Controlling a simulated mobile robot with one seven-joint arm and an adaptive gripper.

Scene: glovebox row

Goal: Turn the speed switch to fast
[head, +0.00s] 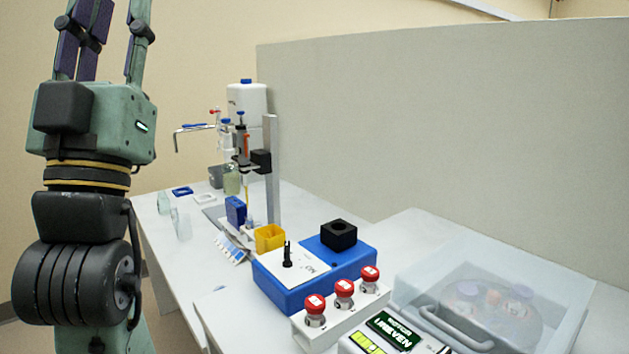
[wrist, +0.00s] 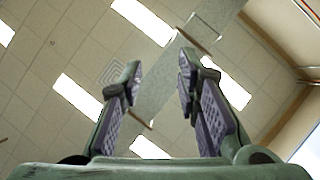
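A blue box-shaped device (head: 312,277) stands on the bench in the head view. A white panel covers the left part of its top. An upright black switch (head: 287,256) rises from that panel. It looks like the speed switch, but the markings beside it are too small to read, so its setting cannot be told. A black square block (head: 339,235) sits on the right part of the device. My gripper (head: 108,15) is raised at the upper left, well away from the device, with fingers pointing up. In the wrist view my gripper (wrist: 160,78) is open and empty, facing the ceiling.
A white block (head: 338,322) with red-topped knobs stands in front of the device. A centrifuge-like unit with a clear lid (head: 500,279) is at right. A yellow container (head: 270,237) and a vertical stand (head: 271,170) are behind. A grey partition (head: 450,120) backs the bench.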

